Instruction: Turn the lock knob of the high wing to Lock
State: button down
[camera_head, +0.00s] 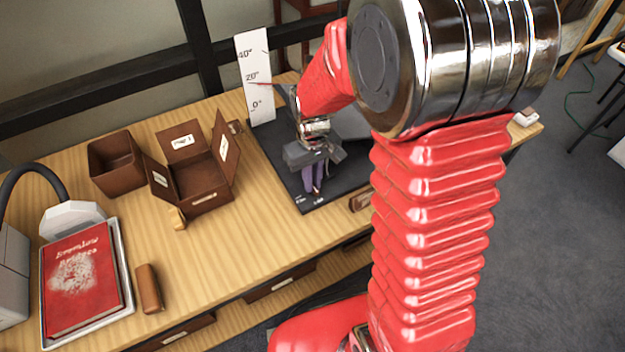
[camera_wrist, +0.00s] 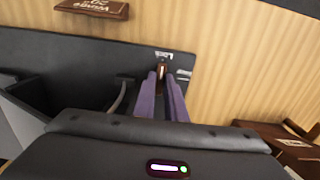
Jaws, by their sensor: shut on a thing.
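My gripper (camera_head: 313,184) points down at the front left part of a black base plate (camera_head: 268,150). In the wrist view its two purple fingers (camera_wrist: 162,80) are closed around a small brown lock knob with a pale mark (camera_wrist: 162,70). A white "Lock" label (camera_wrist: 163,55) lies just past the fingertips, and a second label (camera_wrist: 184,74), too small to read, lies to the right. The knob's pale mark seems to point toward "Lock". In the head view the fingers hide the knob. A grey wing shape (camera_head: 352,122) shows partly behind my arm.
A white angle scale (camera_head: 254,80) stands at the plate's back left. A red book (camera_head: 80,280) lies on a tray.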

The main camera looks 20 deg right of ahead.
jog(key=c, duration=1.8)
grip_release()
jog(key=shift+r, duration=0.1)
notch_tip(320, 180, up, 14)
jog(key=shift+f, duration=0.2)
